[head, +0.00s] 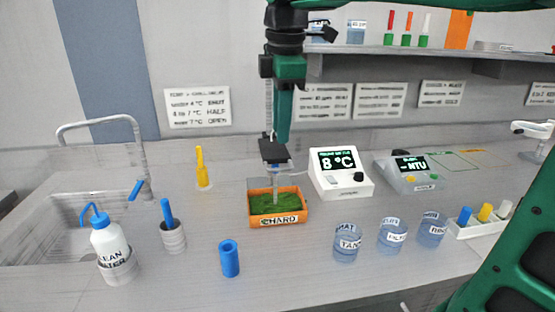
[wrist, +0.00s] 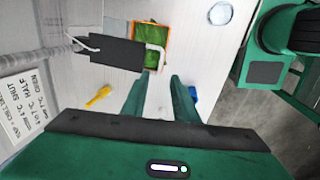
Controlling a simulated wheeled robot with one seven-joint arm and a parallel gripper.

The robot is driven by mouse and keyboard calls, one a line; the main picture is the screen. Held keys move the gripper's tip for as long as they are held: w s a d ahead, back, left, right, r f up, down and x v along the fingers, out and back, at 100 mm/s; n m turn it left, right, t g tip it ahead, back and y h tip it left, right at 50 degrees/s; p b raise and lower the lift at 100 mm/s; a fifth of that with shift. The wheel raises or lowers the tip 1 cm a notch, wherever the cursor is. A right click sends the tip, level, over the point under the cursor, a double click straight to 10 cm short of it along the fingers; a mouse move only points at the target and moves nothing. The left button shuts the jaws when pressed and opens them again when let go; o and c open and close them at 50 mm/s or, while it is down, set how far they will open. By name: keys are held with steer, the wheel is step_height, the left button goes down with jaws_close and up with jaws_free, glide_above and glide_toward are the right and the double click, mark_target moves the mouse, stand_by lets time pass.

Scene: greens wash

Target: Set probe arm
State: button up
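The probe arm (head: 273,152) has a black flat head on a post. A thin pale probe (head: 276,185) hangs from it into the green leaves in the orange crate (head: 278,221) labelled CHARD. The white meter (head: 340,175) beside it reads 8 °C. In the wrist view the black probe head (wrist: 110,52) lies left of the fingertips, with a pale bent bar reaching towards them. My gripper (head: 281,140) points down just above and beside the black head. Contact with the probe arm is unclear.
A grey NTU meter (head: 410,172) stands to the right. Labelled beakers (head: 392,237) line the front right. A blue cylinder (head: 229,258), a CLEAN WATER bottle (head: 108,242), a yellow tool (head: 202,168) and the sink tap (head: 100,122) are left. A wall sign (head: 197,107) lists temperature settings.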

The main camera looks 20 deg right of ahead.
mark_target(280, 170)
steer(key=f, duration=0.3)
steer(key=w+f, duration=0.1)
steer(key=f, duration=0.5)
steer(key=shift+w+d, duration=0.15)
steer(key=shift+w, duration=0.05)
jaws_close()
steer(key=shift+w+r, duration=0.1)
stand_by(1.0)
